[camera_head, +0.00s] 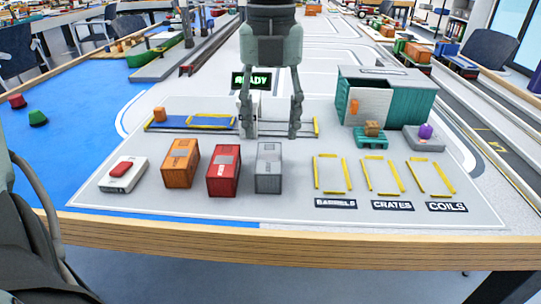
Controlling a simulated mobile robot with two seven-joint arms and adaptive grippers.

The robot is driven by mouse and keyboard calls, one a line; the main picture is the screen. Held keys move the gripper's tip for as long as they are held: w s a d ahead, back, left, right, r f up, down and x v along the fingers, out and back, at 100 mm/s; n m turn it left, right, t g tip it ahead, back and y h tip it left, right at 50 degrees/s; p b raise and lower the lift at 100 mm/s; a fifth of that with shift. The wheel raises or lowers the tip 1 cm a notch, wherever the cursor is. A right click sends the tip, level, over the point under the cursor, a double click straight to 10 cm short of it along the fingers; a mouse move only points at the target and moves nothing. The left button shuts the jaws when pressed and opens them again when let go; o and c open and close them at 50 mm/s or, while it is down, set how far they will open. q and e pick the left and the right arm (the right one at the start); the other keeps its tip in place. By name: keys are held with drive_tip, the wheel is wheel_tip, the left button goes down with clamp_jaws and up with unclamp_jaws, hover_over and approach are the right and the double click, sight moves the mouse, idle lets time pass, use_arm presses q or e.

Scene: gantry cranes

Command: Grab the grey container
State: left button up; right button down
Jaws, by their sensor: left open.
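The grey container (268,168) stands upright on the light grey board, at the right end of a row of three containers. The red container (223,170) is just left of it, and the orange container (181,163) is further left. My left gripper (270,134) hangs down from the top of the view. Its two fingers are spread wide and nothing shows held between them. The fingertips appear just above and behind the grey container in the picture; the exact height gap cannot be told. My right gripper is not in view.
A control box with a red button (122,172) lies left of the containers. A green shed (390,92), a teal pallet with a crate (371,137) and yellow-marked bays are to the right. A blue and yellow track (195,122) runs behind. The wooden table edge (300,240) is in front.

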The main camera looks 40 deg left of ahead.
sight(269, 153)
use_arm(q)
drive_tip(key=f, duration=0.7)
drive_tip(key=shift+a+f, duration=0.1)
drive_tip(key=shift+a, duration=0.1)
drive_tip(key=shift+c, duration=0.5)
drive_tip(key=c, duration=0.9)
